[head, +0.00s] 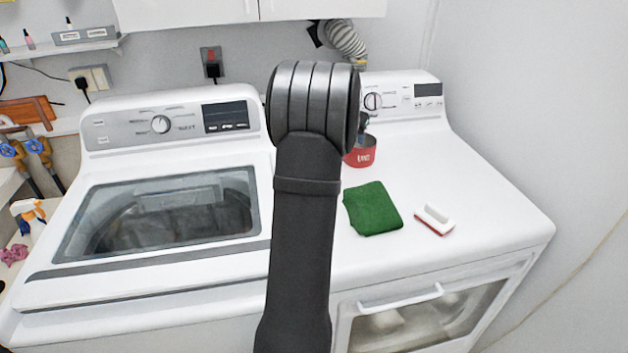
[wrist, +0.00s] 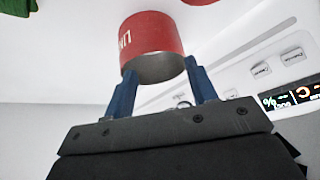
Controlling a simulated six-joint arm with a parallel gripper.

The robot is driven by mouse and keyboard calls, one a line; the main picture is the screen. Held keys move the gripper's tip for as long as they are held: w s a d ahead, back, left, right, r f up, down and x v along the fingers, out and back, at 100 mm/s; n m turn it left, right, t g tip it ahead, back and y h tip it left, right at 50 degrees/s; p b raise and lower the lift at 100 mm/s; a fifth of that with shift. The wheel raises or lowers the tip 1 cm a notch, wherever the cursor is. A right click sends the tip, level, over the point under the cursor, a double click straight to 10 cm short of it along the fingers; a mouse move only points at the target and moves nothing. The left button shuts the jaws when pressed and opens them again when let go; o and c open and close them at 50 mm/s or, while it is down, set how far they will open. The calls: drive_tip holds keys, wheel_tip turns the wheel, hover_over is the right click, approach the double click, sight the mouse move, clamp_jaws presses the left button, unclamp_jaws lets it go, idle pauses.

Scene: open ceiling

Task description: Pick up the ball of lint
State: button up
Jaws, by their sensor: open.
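I cannot make out a ball of lint in either view. A red can (head: 362,152) with white lettering stands on the dryer top, partly hidden behind my arm in the head view. It also shows in the wrist view (wrist: 150,36), where its open rim faces my gripper and its inside looks grey and empty as far as I can see. My gripper (wrist: 158,80) is open, with its two blue fingers apart on either side of the can's rim; I cannot tell whether they touch it. Nothing is visibly held.
A green cloth (head: 372,209) and a white brush (head: 434,219) with a red underside lie on the dryer top (head: 480,210). The dryer's control panel (head: 420,93) rises behind the can. The washer (head: 160,265) stands at left. The front right of the dryer top is clear.

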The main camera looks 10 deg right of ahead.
drive_tip(key=s+a+r+m+g, duration=0.2)
drive_tip(key=s+a+r+m, duration=0.15)
drive_tip(key=s+a, duration=0.45)
drive_tip(key=s+a+r+m+g, duration=0.25)
drive_tip(key=s+a+r, duration=0.2)
drive_tip(key=a, duration=0.55)
drive_tip(key=shift+t+h, duration=0.4)
drive_tip(key=shift+t, duration=0.05)
drive_tip(key=x, duration=1.2)
drive_tip(key=shift+s+f, duration=0.25)
drive_tip(key=shift+f, duration=0.05)
drive_tip(key=x, duration=0.5)
drive_tip(key=shift+w+a+f, duration=0.1)
drive_tip(key=shift+w+a, duration=0.05)
drive_tip(key=shift+a, duration=0.05)
drive_tip(key=c, duration=1.1)
clamp_jaws()
